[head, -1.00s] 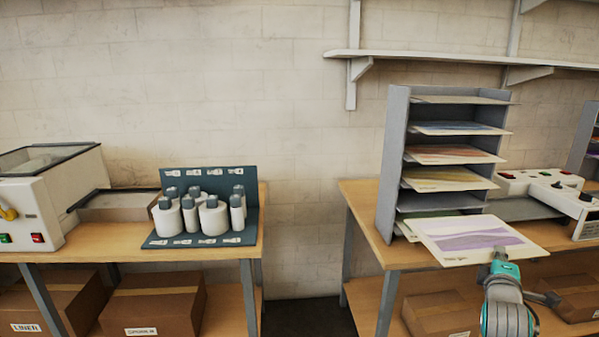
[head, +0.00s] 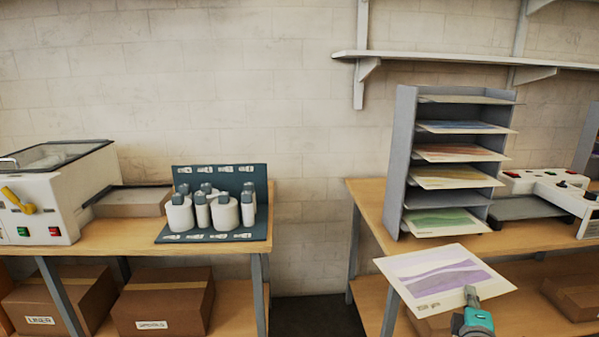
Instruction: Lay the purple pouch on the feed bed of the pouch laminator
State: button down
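The purple pouch (head: 425,275) is a white sheet with purple bands. It is held in the air in front of the right table, roughly flat and turned a little. My gripper (head: 471,292) is shut on its near edge, right of the middle. A white laminator (head: 560,188) with a grey feed bed (head: 525,208) stands on the right table, partly cut off by the picture edge.
A grey sorter (head: 397,165) holds pouches of several colours; one slot shows empty. A dark rack (head: 218,174) with white bottles stands on the left table. A gap parts the tables. A wall shelf (head: 470,62) hangs above; boxes (head: 165,300) sit below.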

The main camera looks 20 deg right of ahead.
jog(key=s+a+f+n+t+y, duration=0.1)
jog(key=a+f+n+t+y, duration=0.3)
jog(key=a+f, duration=3.2)
jog(key=n+y, duration=0.4)
jog(key=y, duration=0.3)
jog(key=shift+s+a+f+y, duration=0.2)
jog(key=shift+f+y, duration=0.1)
